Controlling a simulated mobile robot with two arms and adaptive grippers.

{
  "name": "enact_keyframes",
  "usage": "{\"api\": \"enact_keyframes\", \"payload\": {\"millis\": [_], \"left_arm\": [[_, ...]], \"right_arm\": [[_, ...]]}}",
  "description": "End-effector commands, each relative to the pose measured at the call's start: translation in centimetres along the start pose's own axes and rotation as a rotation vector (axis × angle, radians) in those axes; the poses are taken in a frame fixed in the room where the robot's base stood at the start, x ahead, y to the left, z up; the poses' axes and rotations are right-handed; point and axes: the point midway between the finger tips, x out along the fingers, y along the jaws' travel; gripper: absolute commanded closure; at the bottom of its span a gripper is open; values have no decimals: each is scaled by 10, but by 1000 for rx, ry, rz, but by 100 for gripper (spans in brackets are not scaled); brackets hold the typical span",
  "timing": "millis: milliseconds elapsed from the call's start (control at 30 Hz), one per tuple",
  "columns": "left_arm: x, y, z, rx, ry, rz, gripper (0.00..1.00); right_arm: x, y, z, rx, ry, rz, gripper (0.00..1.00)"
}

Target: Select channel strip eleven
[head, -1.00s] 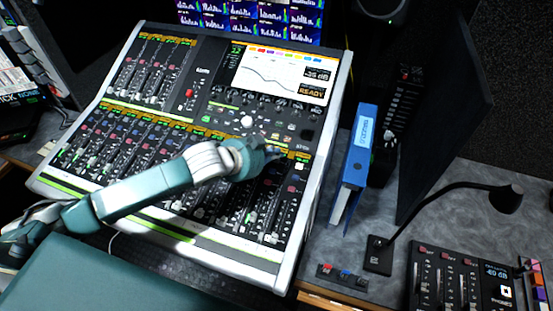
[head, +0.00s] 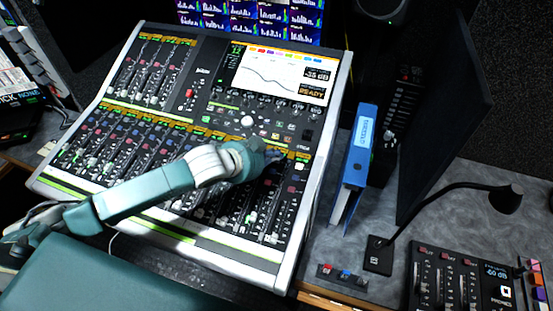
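The mixing console (head: 334,120) stands tilted on the desk, with a lower bank of several channel strips and a screen showing a curve (head: 283,75). My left arm reaches across the lower bank from the left. My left gripper (head: 277,160) is over the top of the strips at the right end of that bank. Its fingers are small and dark against the console, so I cannot tell their opening or whether they touch a button. The wrist hides parts of the middle strips. Which strip is number eleven is not readable. My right gripper is not in view.
A blue binder (head: 358,150) stands right of the console. A desk microphone on a gooseneck (head: 432,202) and a small control panel (head: 455,285) are farther right. A dark monitor panel (head: 440,115) rises behind them.

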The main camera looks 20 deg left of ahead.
Motion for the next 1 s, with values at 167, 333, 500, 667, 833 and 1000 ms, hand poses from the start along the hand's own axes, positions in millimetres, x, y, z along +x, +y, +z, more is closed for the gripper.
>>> {"api": "enact_keyframes", "payload": {"millis": [167, 333, 500, 667, 833, 1000], "left_arm": [[0, 0, 0, 0, 1, 0, 100], [0, 0, 0, 0, 1, 0, 100], [2, 1, 0, 0, 1, 0, 100], [3, 2, 1, 0, 2, 0, 100], [4, 3, 2, 0, 2, 0, 100], [6, 4, 4, 0, 1, 0, 100]], "right_arm": [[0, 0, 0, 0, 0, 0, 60], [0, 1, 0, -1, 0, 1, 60], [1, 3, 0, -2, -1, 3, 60], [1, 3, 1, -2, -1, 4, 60], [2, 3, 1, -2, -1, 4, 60], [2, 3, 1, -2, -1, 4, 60]]}}
